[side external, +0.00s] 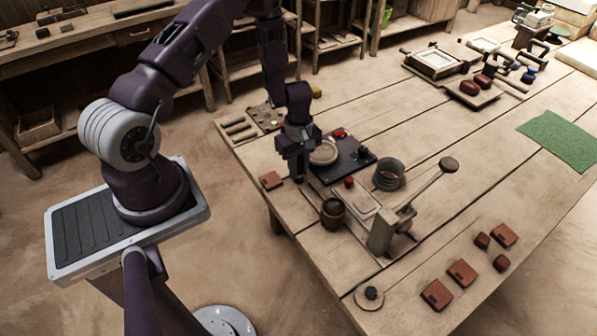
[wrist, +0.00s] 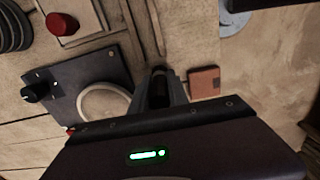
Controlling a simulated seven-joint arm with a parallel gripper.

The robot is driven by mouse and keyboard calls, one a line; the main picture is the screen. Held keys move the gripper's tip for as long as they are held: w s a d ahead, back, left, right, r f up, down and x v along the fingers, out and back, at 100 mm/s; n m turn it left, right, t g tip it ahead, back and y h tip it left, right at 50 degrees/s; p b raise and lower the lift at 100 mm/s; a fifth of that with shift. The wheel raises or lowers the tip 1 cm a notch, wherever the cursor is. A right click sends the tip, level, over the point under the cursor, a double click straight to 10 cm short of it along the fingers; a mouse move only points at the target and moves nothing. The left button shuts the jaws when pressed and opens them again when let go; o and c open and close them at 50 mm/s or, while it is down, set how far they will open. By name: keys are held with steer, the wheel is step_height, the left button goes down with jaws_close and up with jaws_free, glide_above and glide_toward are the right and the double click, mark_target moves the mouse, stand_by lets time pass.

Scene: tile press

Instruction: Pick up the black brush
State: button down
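My gripper (side external: 297,178) points down close to the table top, near the table's near-left edge and just left of a dark board. In the wrist view its fingers (wrist: 160,82) show at the middle, with a dark, narrow shape between them. I cannot tell whether this shape is the black brush or part of the fingers, nor how far apart the fingers are. No black brush can be made out clearly elsewhere.
The dark board (wrist: 72,78) holds a pale ring (wrist: 84,92) and a black knob (wrist: 36,93). A red-brown tile (wrist: 204,81) lies beside my gripper. A brown pot (side external: 333,214), a coiled dark ring (side external: 388,175) and a lever press (side external: 383,232) stand nearby.

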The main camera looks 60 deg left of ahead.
step_height(320, 180, up, 10)
steer(key=shift+r, duration=0.1)
stand_by(0.5)
stand_by(1.6)
glide_toward(333, 210)
steer(key=shift+f, duration=1.9)
steer(key=shift+f, duration=0.6)
stand_by(0.3)
step_height(333, 210, up, 7)
stand_by(0.7)
